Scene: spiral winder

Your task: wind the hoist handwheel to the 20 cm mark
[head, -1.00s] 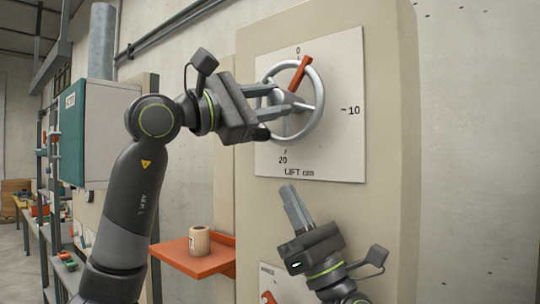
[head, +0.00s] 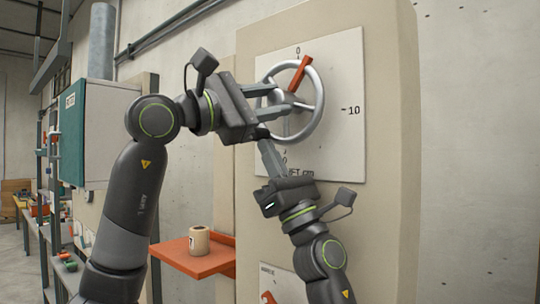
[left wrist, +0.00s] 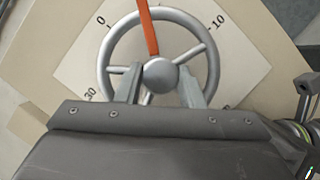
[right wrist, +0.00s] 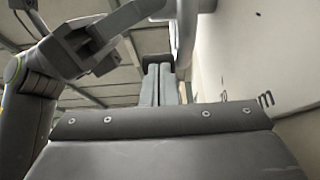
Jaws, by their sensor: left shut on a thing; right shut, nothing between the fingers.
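The grey handwheel (head: 319,112) is mounted on a white dial plate (head: 349,75) marked 0, 10 and, in the left wrist view, 30. An orange-red bar (head: 301,73) runs from near the hub across the rim, a little right of the 0 mark. My left gripper (head: 285,99) reaches the wheel's middle. In the left wrist view its fingers (left wrist: 161,85) flank the round hub (left wrist: 160,75) and are shut on it. My right gripper (head: 265,141) is shut and empty below the left one, close to the lower left rim. Whether it touches is unclear. It covers the 20 mark.
The dial is fixed to a beige column (head: 390,200). An orange shelf (head: 205,263) with a tan roll (head: 199,241) on it stands at lower left. A green cabinet (head: 72,140) hangs farther left. Bare wall (head: 475,150) lies to the right. My two arms are close together.

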